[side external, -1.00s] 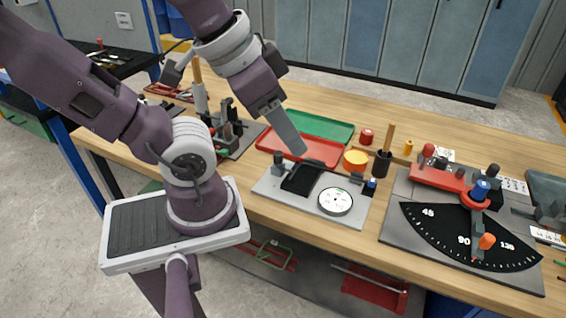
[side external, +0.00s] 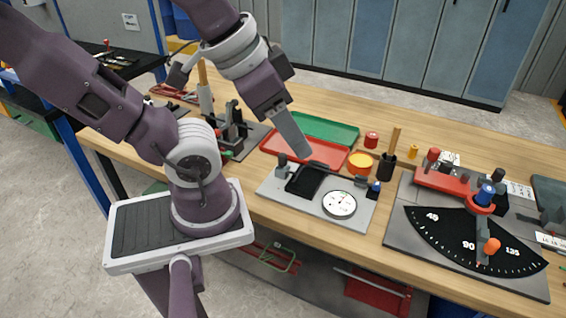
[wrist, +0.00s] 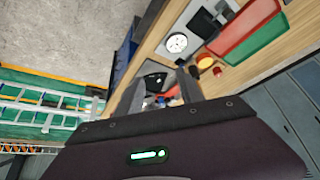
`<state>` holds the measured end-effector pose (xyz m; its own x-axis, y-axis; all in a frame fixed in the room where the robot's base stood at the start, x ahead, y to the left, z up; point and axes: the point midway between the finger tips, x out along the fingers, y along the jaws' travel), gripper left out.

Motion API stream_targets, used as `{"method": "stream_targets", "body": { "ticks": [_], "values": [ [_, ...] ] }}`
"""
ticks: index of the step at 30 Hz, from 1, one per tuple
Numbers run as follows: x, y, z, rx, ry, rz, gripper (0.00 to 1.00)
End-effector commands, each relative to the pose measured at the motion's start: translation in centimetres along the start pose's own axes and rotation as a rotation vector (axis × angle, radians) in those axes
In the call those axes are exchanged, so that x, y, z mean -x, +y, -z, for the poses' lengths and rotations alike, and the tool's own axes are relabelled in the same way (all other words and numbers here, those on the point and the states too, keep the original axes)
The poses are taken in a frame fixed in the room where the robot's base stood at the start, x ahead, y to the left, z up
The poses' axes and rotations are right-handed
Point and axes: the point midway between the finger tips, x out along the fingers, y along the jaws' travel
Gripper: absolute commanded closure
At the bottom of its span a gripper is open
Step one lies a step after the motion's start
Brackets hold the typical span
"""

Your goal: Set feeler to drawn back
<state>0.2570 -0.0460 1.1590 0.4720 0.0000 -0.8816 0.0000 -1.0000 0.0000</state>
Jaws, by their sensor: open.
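The gauge station is a light grey plate (side external: 265,190) on the bench front, with a round white dial (side external: 340,204), a black pad (side external: 305,180), a dark post at its left and a small blue-topped part (side external: 374,188) at its right. A thin dark bar (side external: 322,166) runs along its back; I cannot tell whether it is the feeler, or its setting. The dial (wrist: 176,43) and pad (wrist: 203,22) also show in the wrist view. My gripper (side external: 305,151) is empty above the plate's back edge. Its two fingers (wrist: 162,88) stand apart in the wrist view.
A red tray (side external: 300,150) and green tray (side external: 325,128) lie behind the station. An orange bowl (side external: 361,163) and a dark cup with a wooden handle (side external: 386,166) stand close by. An angle-scale bending plate (side external: 400,225) is at right, a dark clamp fixture (side external: 233,128) at left.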

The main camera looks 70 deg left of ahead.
Motion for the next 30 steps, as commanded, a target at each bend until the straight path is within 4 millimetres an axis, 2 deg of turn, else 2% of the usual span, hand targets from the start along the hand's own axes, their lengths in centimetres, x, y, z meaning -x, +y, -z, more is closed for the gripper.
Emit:
{"method": "stream_targets", "body": {
  "ticks": [2, 5, 8, 9, 11, 15, 18, 23, 30],
  "values": [
    [-0.1, -0.1, 0.1, -0.004, -0.007, 0.005, 0.55],
    [-1.3, -1.6, 1.3, -0.05, -0.091, 0.054, 0.55],
    [-4.1, -5.2, 3.0, -0.161, -0.275, 0.121, 0.55],
    [-5.6, -7.0, 3.6, -0.213, -0.361, 0.134, 0.55],
    [-7.9, -9.8, 3.9, -0.291, -0.486, 0.134, 0.55],
    [-12.9, -15.6, 2.8, -0.437, -0.723, 0.067, 0.55],
    [-15.2, -18.0, 1.6, -0.502, -0.818, 0.009, 0.55],
    [-16.8, -19.4, 0.2, -0.542, -0.868, -0.029, 0.55],
    [-19.7, -20.1, -3.1, -0.541, -0.869, -0.032, 0.55]
  ]
}}
